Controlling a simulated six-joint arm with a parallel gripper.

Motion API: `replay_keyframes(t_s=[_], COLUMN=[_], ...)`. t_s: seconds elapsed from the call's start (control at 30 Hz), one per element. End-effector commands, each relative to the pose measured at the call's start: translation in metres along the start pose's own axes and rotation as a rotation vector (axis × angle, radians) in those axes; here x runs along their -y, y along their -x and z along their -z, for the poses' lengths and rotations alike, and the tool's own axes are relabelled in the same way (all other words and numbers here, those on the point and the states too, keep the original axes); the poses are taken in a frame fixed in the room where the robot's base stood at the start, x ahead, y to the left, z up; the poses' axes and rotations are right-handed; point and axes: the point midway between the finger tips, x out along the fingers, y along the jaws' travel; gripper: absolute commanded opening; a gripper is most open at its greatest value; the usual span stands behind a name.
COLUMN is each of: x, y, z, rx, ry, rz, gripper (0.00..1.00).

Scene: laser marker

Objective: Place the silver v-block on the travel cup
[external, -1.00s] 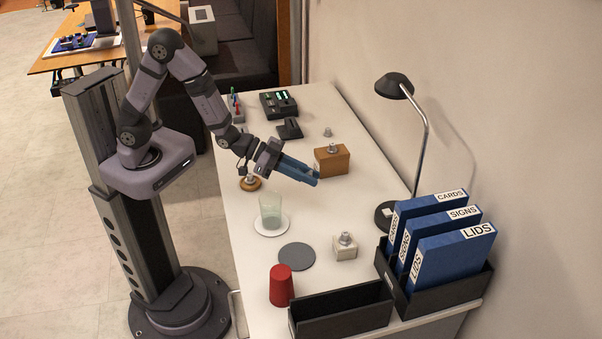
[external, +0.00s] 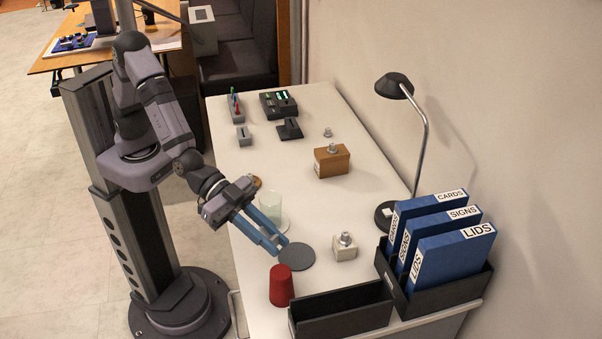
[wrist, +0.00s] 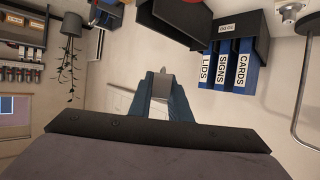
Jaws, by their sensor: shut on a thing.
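My gripper (external: 280,246) points down and to the right over the near part of the table, beside the grey disc and above and behind the red cup in the picture. In the wrist view, its blue fingers are shut on a small grey block (wrist: 161,85), which looks like the silver v-block. The fingers mostly hide this block in the external view. The red tapered cup (external: 281,287), which I take for the travel cup, stands with its narrow end up, apart from the gripper. A red shape at the top edge of the wrist view looks like the same cup (wrist: 184,14).
A clear tumbler (external: 270,205) stands on a white coaster behind the fingers. A flat grey disc (external: 297,257) and a pale knobbed block (external: 344,247) lie to the right. A black open bin (external: 341,310) and a folder rack (external: 439,292) fill the near right.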

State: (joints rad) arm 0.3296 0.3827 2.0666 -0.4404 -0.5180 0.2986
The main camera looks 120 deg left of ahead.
Motion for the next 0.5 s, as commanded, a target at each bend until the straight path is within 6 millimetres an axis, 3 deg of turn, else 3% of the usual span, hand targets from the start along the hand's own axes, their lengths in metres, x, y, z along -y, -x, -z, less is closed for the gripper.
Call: replay_keyframes(t_s=[0.23,0.33,0.5], x=[0.021,0.031,0.029], y=[-0.01,-0.013,-0.012], z=[0.012,-0.002,-0.004], rx=[0.0,0.006,0.0], ry=[0.041,0.05,0.042], rz=[0.097,0.131,0.104], gripper=[0.0,0.0,0.0])
